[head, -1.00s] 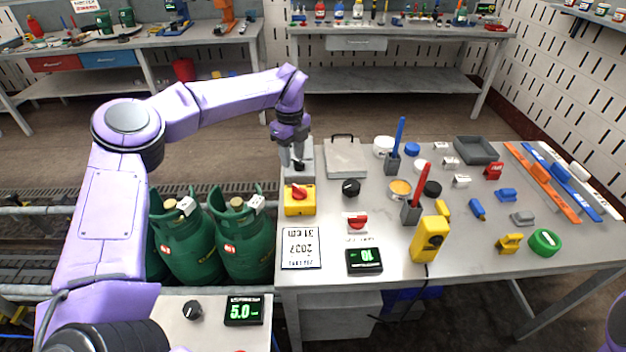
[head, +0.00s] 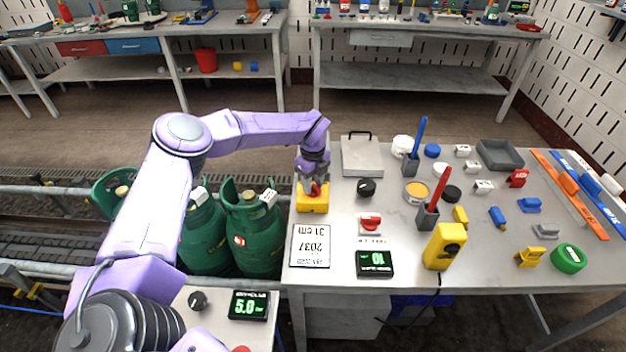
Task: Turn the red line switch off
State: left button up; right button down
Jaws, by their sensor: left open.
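A yellow switch box (head: 312,204) with a red rotary knob (head: 315,188) stands at the left edge of the workbench. My left gripper (head: 314,180) is open and points down right over this box, with its fingertips at the red knob. The fingers partly hide the knob, and I cannot tell whether they touch it. A second, smaller red switch (head: 370,221) sits on a white plate with a small label, to the right of the gripper. My right gripper is not in view.
Around the box are a white date card (head: 310,246), a black knob (head: 367,188), a green-digit display (head: 375,264) and a grey case (head: 361,156). Green gas cylinders (head: 255,240) stand on the conveyor to the left. Several small items fill the bench's right side.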

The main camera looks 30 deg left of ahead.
pick_arm(q)
grip_shut()
jog(key=shift+f, duration=0.1)
jog(key=shift+f+m+b, duration=0.1)
jog(key=shift+m+b, duration=1.25)
jog(key=shift+m, duration=0.25)
jog(key=m+b, duration=0.1)
jog(key=m, duration=0.2)
jog(key=shift+m+b, duration=0.3)
jog(key=shift+b, duration=0.05)
jog(key=m, duration=0.2)
jog(key=shift+m+b, duration=0.35)
jog(key=shift+m, duration=0.05)
jog(key=m, duration=0.2)
jog(key=shift+m, duration=0.3)
jog(key=m, duration=0.5)
jog(key=shift+m, duration=0.3)
